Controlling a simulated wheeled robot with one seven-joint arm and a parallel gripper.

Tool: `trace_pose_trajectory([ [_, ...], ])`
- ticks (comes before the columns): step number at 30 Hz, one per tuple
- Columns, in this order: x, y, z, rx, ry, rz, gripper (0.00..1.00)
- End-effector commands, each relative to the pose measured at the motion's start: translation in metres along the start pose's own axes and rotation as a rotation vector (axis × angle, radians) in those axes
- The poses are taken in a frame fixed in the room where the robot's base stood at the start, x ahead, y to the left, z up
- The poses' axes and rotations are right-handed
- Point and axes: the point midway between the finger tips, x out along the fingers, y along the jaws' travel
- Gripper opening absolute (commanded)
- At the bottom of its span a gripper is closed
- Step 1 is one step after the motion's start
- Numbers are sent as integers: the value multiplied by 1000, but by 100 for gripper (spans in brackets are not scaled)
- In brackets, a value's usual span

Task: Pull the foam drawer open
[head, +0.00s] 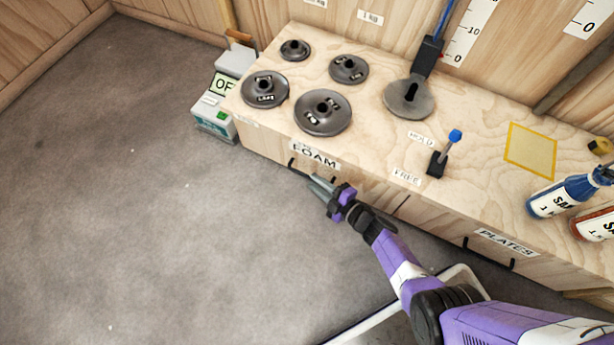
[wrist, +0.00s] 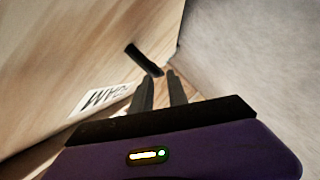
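The foam drawer is in the front of the wooden bench and looks shut. Its white FOAM label (head: 315,156) is on the upper front edge and shows partly in the wrist view (wrist: 107,98). The dark bar handle (head: 299,172) sits below the label; in the wrist view the handle (wrist: 142,58) runs toward my fingertips. My gripper (head: 318,184) is at the handle, partly hiding it. In the wrist view my gripper (wrist: 160,77) has its two fingers apart, with the near end of the handle at or just beyond the tips. Contact cannot be told.
The bench top (head: 370,125) carries several grey round weights and a small blue-knobbed lever (head: 446,150). The PLATES drawer label (head: 506,243) is further right. A scale-like box (head: 212,118) stands at the bench's left end. The grey floor (head: 140,200) before the drawer is clear.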

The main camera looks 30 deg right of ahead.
Motion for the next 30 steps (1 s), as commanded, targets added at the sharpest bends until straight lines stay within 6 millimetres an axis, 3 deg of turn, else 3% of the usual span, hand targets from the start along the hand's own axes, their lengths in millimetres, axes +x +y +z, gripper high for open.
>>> trace_pose_trajectory([
  [3, 21, -3, 2, -1, 2, 1, 20],
  [10, 43, -2, 1, 1, 0, 0, 20],
  [20, 47, 0, 0, 1, -1, 0, 20],
  [24, 47, 0, 0, 1, -1, 0, 0],
  [30, 46, 0, 0, 1, -1, 0, 0],
])
